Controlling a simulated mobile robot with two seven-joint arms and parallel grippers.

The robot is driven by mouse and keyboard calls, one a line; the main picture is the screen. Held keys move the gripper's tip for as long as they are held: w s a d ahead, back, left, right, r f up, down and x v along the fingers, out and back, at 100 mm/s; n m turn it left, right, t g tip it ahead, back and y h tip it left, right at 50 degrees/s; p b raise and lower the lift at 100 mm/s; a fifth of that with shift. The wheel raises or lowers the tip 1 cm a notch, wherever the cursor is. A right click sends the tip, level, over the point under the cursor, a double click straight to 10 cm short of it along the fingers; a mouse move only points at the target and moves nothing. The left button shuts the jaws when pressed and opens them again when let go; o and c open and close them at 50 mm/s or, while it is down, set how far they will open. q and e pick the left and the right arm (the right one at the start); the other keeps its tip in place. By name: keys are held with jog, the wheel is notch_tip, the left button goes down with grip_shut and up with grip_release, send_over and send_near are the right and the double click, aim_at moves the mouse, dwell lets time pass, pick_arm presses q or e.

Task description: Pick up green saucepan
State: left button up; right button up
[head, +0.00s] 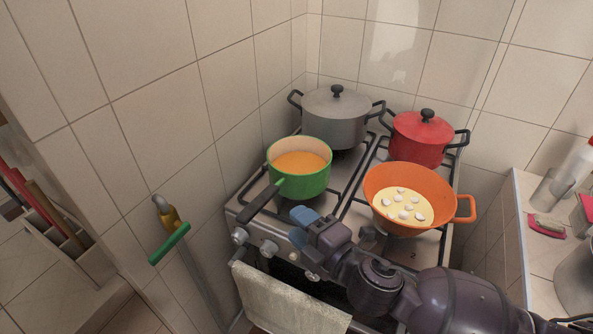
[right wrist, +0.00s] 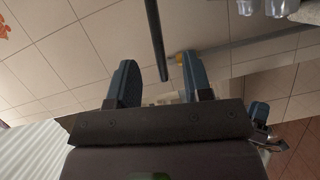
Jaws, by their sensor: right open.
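The green saucepan (head: 312,183) stands upright on the front left of the stove, with orange liquid inside. Its dark handle (head: 262,203) points toward the front left, past the stove's edge. My right gripper (head: 301,227) is open and empty at the stove's front, to the right of the handle and below the pan in the picture. In the right wrist view, a dark rod that looks like the handle (right wrist: 156,40) comes down between the two blue fingers (right wrist: 160,82), with gaps on both sides.
A grey lidded pot (head: 335,122), a red lidded pot (head: 421,142) and an orange pan (head: 385,187) with pale food crowd the stove (head: 345,205). A towel (head: 285,300) hangs in front.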

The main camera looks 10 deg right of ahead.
aim_at(271, 198)
jog(key=x, duration=0.6)
jog(key=shift+r, duration=0.3)
jog(key=shift+p+x, duration=0.35)
jog(key=shift+x, duration=1.7)
jog(key=shift+w+r, duration=0.1)
grip_shut()
pick_arm(q)
jog(key=shift+s+a, duration=0.35)
jog(key=shift+s, duration=0.3)
jog(key=shift+s, duration=0.1)
pick_arm(e)
jog(key=shift+r, duration=0.1)
